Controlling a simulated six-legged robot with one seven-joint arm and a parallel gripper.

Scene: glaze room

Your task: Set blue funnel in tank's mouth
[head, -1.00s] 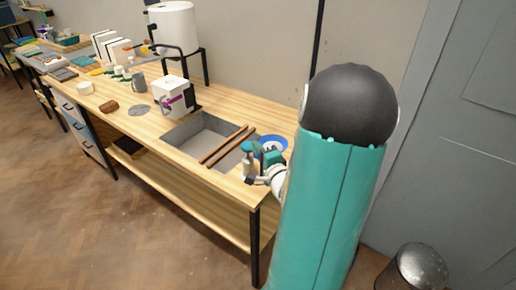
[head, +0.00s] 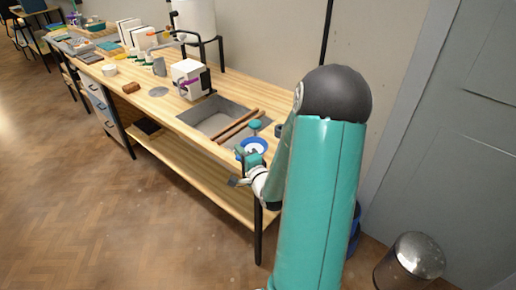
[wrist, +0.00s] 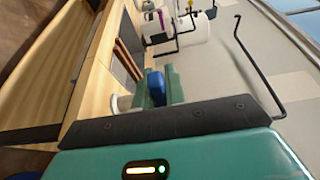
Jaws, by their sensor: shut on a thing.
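The blue funnel (head: 253,146) shows in the head view as a blue ring with a pale middle, near the right front corner of the bench. My gripper (head: 252,161) is shut on it; in the wrist view a blue part (wrist: 155,87) sits between the teal fingers. Its lower end is hidden by the gripper. A large white cylinder (head: 195,18) on a black stand is at the back of the bench, cut off by the top edge. I cannot tell whether it is the tank; no mouth shows.
A grey sink (head: 205,118) with brown bars (head: 240,124) across it is beside the gripper. A teal-topped item (head: 255,124) stands near it. A white box (head: 190,79) is further left. A blue object (head: 355,228) is mostly hidden behind my arm. A metal bin (head: 412,262) stands right.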

